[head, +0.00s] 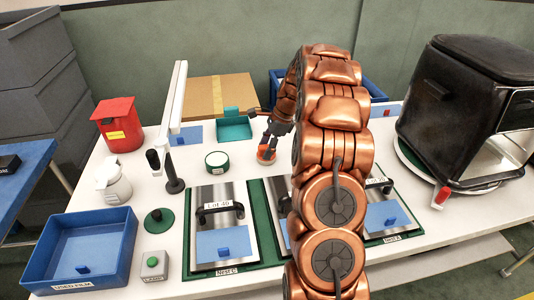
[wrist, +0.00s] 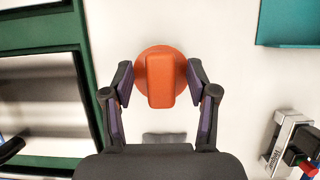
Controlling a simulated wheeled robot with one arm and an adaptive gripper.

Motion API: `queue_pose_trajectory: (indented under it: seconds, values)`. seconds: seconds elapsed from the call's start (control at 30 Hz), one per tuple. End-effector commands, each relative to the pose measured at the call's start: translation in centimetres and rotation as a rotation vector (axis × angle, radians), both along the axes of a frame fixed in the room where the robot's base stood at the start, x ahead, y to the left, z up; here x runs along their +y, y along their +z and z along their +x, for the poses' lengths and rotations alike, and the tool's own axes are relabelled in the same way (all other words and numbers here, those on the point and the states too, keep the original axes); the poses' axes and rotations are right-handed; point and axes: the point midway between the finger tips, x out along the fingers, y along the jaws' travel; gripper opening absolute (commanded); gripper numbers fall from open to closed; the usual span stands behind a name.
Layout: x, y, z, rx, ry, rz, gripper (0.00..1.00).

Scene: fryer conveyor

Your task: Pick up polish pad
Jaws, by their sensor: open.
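The polish pad appears to be the orange round piece (head: 266,154) lying on the white table behind the nests. In the wrist view it is an orange disc with a raised bar handle (wrist: 160,80). My gripper (head: 270,136) is above it, pointing down. In the wrist view my gripper (wrist: 159,84) is open, with one finger on each side of the bar handle. Gaps show between both fingers and the handle. The height of the fingertips over the table is hard to tell.
A teal tray (head: 235,128) stands behind the pad, and a round green-rimmed tub (head: 217,162) to its left. Framed nests with black-handled plates (head: 221,215) lie in front. A black fryer (head: 465,110) stands right. A blue bin (head: 77,250) is front left. White table surrounds the pad.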

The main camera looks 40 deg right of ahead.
Motion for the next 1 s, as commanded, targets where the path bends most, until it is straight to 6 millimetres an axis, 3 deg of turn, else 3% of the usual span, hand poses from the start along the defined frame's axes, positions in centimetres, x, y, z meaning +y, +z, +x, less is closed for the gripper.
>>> queue_pose_trajectory:
  seconds: [0.13,0.7,1.0]
  values:
    - [-0.01,0.06,0.02,-0.001,0.001,-0.001,0.58]
    - [-0.02,0.07,0.0,0.0,0.0,0.0,0.0]
    - [-0.02,0.1,-0.01,0.0,0.0,0.0,0.0]
